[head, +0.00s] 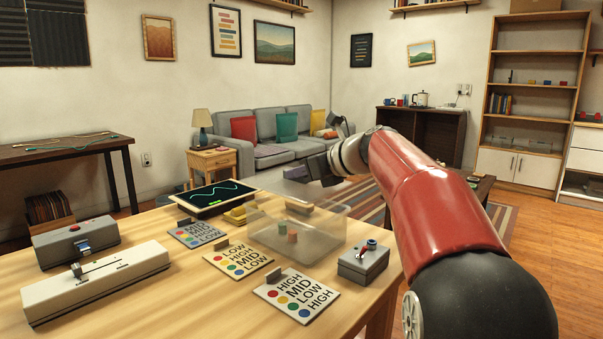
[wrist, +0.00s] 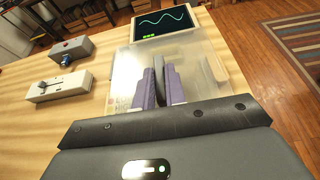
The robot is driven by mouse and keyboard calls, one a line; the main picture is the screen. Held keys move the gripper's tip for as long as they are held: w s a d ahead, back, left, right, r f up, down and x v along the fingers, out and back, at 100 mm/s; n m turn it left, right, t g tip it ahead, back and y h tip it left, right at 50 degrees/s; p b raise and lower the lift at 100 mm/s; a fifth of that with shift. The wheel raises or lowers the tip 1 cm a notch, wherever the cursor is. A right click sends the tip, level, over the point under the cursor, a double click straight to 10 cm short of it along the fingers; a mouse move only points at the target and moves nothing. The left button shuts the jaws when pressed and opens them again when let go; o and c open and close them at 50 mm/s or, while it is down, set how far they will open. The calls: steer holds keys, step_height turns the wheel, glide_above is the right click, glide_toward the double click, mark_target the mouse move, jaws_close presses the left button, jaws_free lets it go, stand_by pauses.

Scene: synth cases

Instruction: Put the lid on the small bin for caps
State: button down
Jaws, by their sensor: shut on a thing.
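The small bin (head: 325,237) is a clear, see-through box on the wooden table in the head view. My gripper (head: 316,172) is above the bin. In the wrist view its purple-padded fingers (wrist: 161,88) are shut on a dark upright handle, which seems to belong to the lid. The lid (wrist: 125,68) is a pale translucent sheet spreading out in front of the fingers. In the head view the lid is faint, and its exact height over the rim is hard to tell.
A tablet with a wavy line (head: 213,197), a yellow block (head: 236,215), label cards (head: 239,259) and a grey box with a joystick (head: 364,262) surround the bin. Two switch boxes (head: 75,243) (head: 97,282) stand at the left. The table's right edge is close.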

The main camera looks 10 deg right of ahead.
mark_target(328, 190)
steer(key=shift+f+b, duration=1.05)
steer(key=shift+f, duration=0.65)
steer(key=shift+p, duration=1)
stand_by(0.4)
steer(key=shift+f+b, duration=0.6)
steer(key=shift+f, duration=0.35)
steer(key=c, duration=1.4)
jaws_free()
steer(key=shift+o, duration=0.2)
steer(key=v, duration=0.8)
steer(key=shift+f, duration=0.1)
